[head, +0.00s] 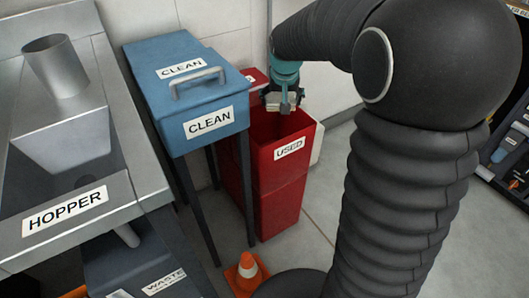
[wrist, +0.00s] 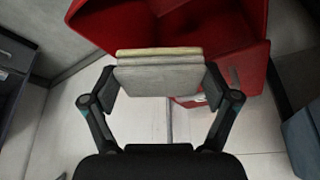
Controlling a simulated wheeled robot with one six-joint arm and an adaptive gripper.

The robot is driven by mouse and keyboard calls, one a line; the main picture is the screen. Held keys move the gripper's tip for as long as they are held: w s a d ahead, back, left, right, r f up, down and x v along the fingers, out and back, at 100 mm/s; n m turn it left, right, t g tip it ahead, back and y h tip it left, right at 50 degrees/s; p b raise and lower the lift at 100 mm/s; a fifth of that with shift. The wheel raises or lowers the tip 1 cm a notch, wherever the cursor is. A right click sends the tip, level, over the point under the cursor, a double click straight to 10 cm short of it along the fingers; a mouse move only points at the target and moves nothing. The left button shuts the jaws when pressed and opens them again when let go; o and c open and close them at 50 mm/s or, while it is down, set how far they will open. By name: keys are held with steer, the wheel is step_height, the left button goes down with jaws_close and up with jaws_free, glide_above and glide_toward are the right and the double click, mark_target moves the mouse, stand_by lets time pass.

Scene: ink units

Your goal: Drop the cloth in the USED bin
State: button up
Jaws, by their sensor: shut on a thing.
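The red USED bin (head: 282,195) stands on the floor with its top open and a USED label on its front. It also fills the top of the wrist view (wrist: 245,70). My gripper (head: 284,101) is at the bin's mouth in the head view. In the wrist view my gripper (wrist: 160,82) is shut on a folded cloth (wrist: 160,76), grey with a yellowish top layer. The cloth overlaps the bin's near side there; its exact height over the rim is hard to tell. In the head view the cloth is small and mostly hidden by my gripper.
A blue CLEAN box (head: 190,95) with a closed, handled lid stands on dark legs close left of the bin. A steel HOPPER unit (head: 60,150) is at far left. A small orange cone (head: 246,272) stands on the floor in front. A wall is behind.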

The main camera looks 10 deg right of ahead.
steer(key=shift+a+f+b, duration=0.2)
steer(key=shift+f+b, duration=0.45)
steer(key=shift+f, duration=1.75)
steer(key=o, duration=0.9)
steer(key=v, duration=1.2)
